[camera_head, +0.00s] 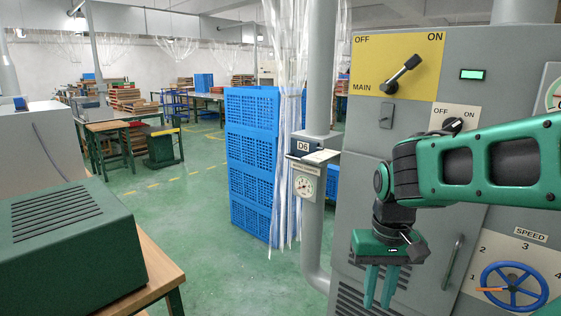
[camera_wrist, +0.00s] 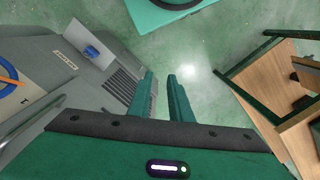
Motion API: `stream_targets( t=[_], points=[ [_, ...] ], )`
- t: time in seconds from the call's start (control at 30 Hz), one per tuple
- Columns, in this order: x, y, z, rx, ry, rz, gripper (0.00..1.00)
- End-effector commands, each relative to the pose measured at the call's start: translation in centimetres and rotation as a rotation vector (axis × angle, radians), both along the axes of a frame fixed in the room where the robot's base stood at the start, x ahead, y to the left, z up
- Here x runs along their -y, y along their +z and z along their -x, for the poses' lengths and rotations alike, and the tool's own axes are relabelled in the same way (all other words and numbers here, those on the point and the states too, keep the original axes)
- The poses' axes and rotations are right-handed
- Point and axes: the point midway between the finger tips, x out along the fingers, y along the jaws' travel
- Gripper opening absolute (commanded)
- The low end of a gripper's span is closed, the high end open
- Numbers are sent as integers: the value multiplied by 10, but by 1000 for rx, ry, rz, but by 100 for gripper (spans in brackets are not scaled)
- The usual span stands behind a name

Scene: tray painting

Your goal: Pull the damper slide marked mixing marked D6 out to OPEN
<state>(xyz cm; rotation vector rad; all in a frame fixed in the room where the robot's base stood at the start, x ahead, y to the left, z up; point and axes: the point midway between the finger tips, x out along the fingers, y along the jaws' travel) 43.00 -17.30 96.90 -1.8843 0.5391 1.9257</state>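The damper is not recognisable in the wrist view.
The grey cabinet (camera_head: 370,175) with switches and a blue handwheel (camera_head: 512,296) stands at right. Blue crates (camera_head: 250,125) and a clear strip curtain stand behind the pipe. Green floor (camera_head: 200,215) is open to the left.

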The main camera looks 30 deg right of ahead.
Motion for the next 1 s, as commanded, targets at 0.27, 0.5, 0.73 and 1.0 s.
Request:
stream_targets(
  t=[0.27,0.5,0.73,1.0],
  points=[
    [0,0,0,0,-2,1,18],
    [17,7,-24,60,-204,113,18],
    [59,23,-112,285,-649,330,18],
    [73,63,-226,739,-1091,403,18]
  ],
)
